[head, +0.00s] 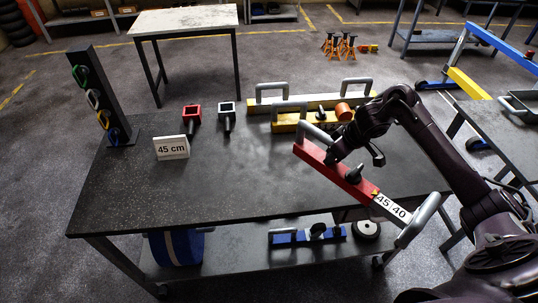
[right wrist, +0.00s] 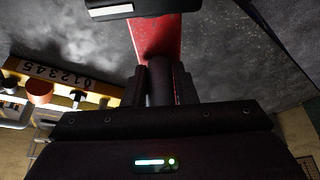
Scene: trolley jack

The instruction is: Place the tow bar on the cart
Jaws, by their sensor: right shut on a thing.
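A red bar (head: 335,172) with grey end handles and a white scale reading 45 and 40 hangs tilted above the right part of the dark table (head: 200,200). It looks like the tow bar. My right gripper (head: 343,150) is shut on it by a dark knob; in the right wrist view the fingers (right wrist: 162,87) close around this knob, with the red bar (right wrist: 158,38) beyond. A dark-topped grey cart or bench (head: 500,130) stands at the right edge, partly hidden by my right arm. My left gripper is not in view.
Yellow bars (head: 300,118) with grey handles lie at the table's back. A red socket piece (head: 192,115), a grey one (head: 227,113), a "45 cm" card (head: 171,148) and a ring rack (head: 92,95) stand left. A blue bar (head: 308,235) lies on the lower shelf.

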